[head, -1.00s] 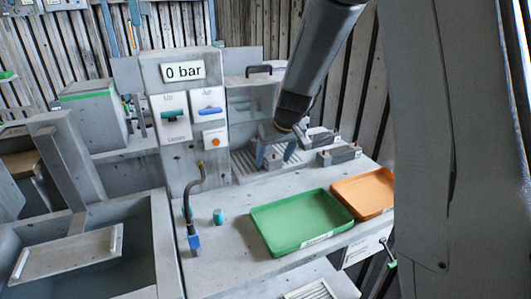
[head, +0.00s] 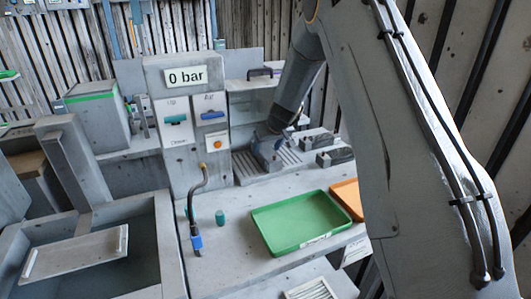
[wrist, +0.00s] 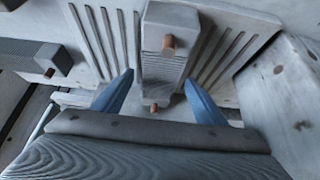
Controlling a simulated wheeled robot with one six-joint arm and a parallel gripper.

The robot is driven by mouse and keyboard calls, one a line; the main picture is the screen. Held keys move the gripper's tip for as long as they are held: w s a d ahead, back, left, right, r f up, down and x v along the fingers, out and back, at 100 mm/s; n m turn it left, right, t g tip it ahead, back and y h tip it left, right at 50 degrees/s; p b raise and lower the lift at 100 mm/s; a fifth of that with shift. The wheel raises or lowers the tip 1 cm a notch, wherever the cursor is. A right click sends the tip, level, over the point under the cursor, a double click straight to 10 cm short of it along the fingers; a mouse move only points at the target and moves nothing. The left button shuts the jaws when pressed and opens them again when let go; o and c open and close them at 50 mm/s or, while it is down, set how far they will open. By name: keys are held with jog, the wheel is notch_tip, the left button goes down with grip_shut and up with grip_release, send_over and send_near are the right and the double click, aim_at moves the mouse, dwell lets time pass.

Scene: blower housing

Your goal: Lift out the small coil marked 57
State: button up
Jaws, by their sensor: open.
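My gripper (wrist: 157,80) is open in the wrist view, its two blue fingers apart. A grey block with copper-coloured studs (wrist: 165,35) lies ahead of and between the fingertips; I cannot tell whether they touch it. In the head view my gripper (head: 268,152) is low over the slatted grate, partly hidden by my own arm. Two grey blocks, one behind (head: 311,138) and one in front (head: 335,157), sit right of it. Another studded block (wrist: 40,60) is at the left of the wrist view. No mark 57 is legible, so I cannot tell which is that coil.
A green tray (head: 300,247) and an orange tray (head: 349,197) lie in front on the bench. A panel reading 0 bar (head: 186,76) stands left of my gripper. A bent hose (head: 197,205) and a small teal cylinder (head: 220,217) stand before it.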

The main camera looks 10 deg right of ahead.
aim_at(266, 150)
jog(key=shift+p+x, duration=0.3)
jog(key=shift+x, duration=0.9)
jog(key=c, duration=1.6)
jog(key=shift+s+r, duration=0.1)
jog(key=shift+r, duration=0.05)
jog(key=shift+s+r+b, duration=0.2)
jog(key=shift+s+b, duration=0.05)
jog(key=shift+b, duration=0.3)
notch_tip(266, 150, up, 6)
jog(key=shift+r+b, duration=0.2)
jog(key=shift+b, duration=0.85)
jog(key=s+d+b, duration=0.2)
jog(key=s+b, duration=0.2)
jog(key=s, duration=0.5)
jog(key=s+d+b, duration=0.2)
jog(key=s+b, duration=0.2)
jog(key=s, duration=0.6)
